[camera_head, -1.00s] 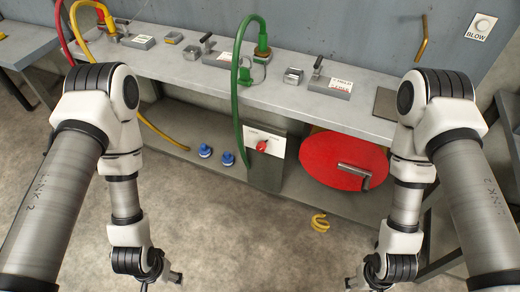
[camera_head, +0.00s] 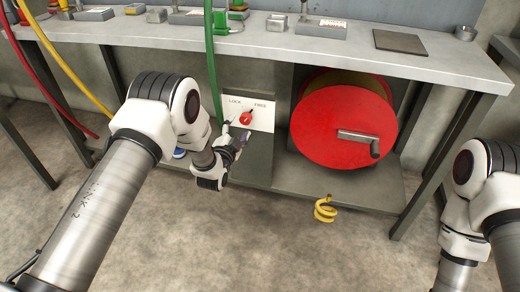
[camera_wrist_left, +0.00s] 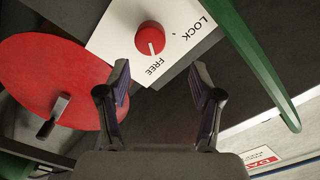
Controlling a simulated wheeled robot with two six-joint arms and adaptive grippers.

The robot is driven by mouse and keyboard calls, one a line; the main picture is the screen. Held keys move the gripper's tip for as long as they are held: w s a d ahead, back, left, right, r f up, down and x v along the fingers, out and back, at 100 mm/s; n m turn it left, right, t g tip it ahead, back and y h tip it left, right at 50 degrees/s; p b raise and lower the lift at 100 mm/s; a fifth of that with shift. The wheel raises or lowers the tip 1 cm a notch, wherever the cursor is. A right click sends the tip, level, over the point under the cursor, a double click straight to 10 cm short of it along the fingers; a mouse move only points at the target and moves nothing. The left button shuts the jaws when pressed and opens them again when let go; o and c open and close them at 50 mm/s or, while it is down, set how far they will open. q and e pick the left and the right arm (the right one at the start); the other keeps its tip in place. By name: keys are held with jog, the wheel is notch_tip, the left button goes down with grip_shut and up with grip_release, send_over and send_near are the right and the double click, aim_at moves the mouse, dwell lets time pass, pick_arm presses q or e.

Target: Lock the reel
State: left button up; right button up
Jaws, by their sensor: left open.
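The red reel (camera_head: 343,125), a round flange with a grey crank handle (camera_head: 360,140), sits under the bench; it also shows in the left wrist view (camera_wrist_left: 45,75). Left of it is a white panel (camera_head: 263,112) marked LOCK and FREE with a red knob (camera_head: 246,119). In the left wrist view the knob (camera_wrist_left: 150,36) has a white mark facing the FREE label. My left gripper (camera_head: 238,136) is open and empty, close in front of the panel. In its wrist view the knob lies beyond the fingertips (camera_wrist_left: 160,75), between their lines and apart from them.
A green hose (camera_head: 210,60) hangs down just left of the panel, near my left wrist. A yellow coil (camera_head: 325,210) lies or hangs below the reel. The bench top (camera_head: 300,48) overhangs above.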

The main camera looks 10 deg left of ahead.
aim_at(244, 122)
pick_arm(q)
jog(key=w+b, duration=0.1)
jog(key=w, duration=0.1)
jog(key=w+f+b, duration=0.1)
jog(key=w, duration=0.1)
jog(key=w+f+b, duration=0.1)
jog(key=w, duration=0.2)
jog(key=shift+f, duration=0.1)
jog(key=shift+w, duration=0.45)
pick_arm(e)
notch_tip(244, 122, down, 5)
jog(key=shift+w+f, duration=0.1)
pick_arm(q)
jog(key=shift+r, duration=0.2)
jog(key=shift+c, duration=0.2)
jog(key=c, duration=1.1)
